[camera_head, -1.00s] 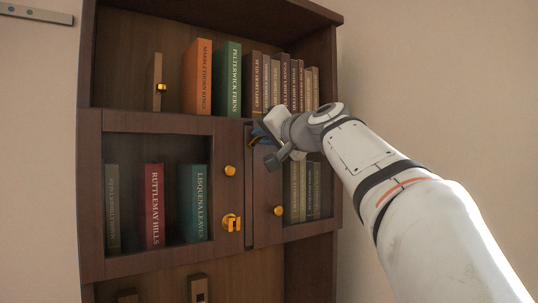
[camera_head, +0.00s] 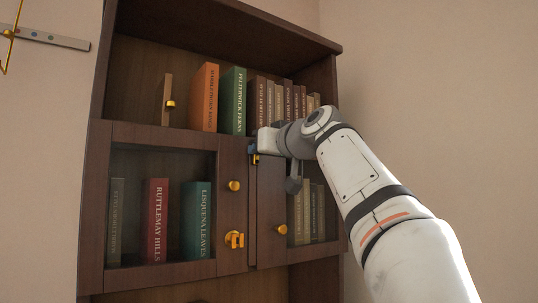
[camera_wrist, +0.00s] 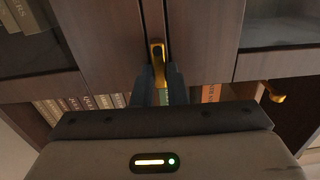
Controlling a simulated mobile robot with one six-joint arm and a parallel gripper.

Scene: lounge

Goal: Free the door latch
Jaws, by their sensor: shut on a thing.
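A brass latch lever (camera_wrist: 157,50) lies along the seam between the two cabinet doors, near their top edge. My gripper (camera_wrist: 160,84) is shut on it, with dark blue fingers on either side. In the head view my gripper (camera_head: 256,152) is at the top of the seam, and a bit of brass shows just under the fingers. The left door (camera_head: 170,136) and the right door (camera_head: 270,200) look closed. A second brass fitting, a catch (camera_head: 234,239), sits low on the left door. The fingers hide part of the lever.
Brass knobs stand out on the left door (camera_head: 234,185) and right door (camera_head: 281,230). Several books, including a green one (camera_head: 233,100), stand on the open shelf just above. A small wooden piece with a knob (camera_head: 168,103) is on that shelf. The right wall is bare.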

